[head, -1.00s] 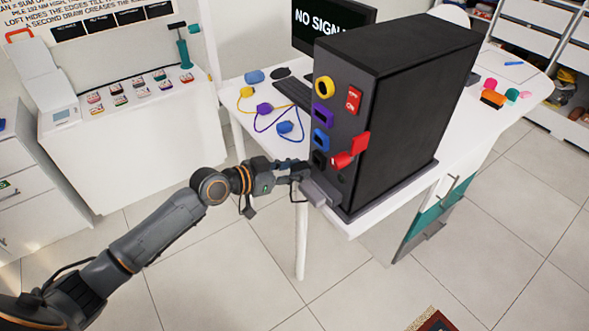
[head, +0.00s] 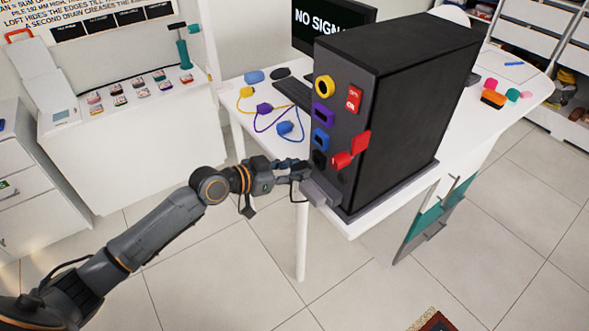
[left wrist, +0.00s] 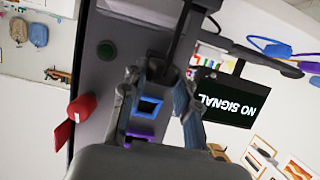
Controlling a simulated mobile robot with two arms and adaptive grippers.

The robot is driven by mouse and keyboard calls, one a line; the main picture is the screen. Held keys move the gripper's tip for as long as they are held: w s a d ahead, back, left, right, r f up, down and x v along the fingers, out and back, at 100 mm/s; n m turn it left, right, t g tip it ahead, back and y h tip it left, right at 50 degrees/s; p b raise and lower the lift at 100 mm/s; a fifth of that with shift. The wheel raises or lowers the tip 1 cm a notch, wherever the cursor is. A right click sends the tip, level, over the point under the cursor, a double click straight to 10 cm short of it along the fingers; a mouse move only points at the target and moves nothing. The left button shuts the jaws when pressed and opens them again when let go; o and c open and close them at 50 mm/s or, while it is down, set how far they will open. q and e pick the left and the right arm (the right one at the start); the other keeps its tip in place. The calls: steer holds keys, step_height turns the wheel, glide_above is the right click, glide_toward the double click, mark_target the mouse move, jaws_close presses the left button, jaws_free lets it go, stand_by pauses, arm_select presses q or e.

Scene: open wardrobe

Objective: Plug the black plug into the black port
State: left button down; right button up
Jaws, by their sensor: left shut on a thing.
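The black port (head: 319,159) is low on the front panel of the black computer case (head: 420,85), below the blue port (head: 321,138). My left gripper (head: 300,169) is at the lower front of the panel, close to the black port. In the left wrist view its fingers (left wrist: 158,88) are shut on a dark thing, apparently the black plug (left wrist: 158,67), mostly hidden between them. That view does not show the black port clearly, so I cannot tell whether plug and port touch. My right gripper is not in view.
Yellow, purple and blue plugs with cables (head: 285,127) lie on the white table (head: 232,88) left of the case. A monitor (head: 330,22) stands behind. Open floor lies in front.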

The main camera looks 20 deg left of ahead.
arm_select(q)
steer(key=shift+w+d, duration=0.8)
steer(key=shift+w, duration=0.2)
steer(key=c, duration=0.9)
jaws_free()
steer(key=shift+c, duration=0.2)
steer(key=v, duration=1.2)
steer(key=shift+f, duration=0.1)
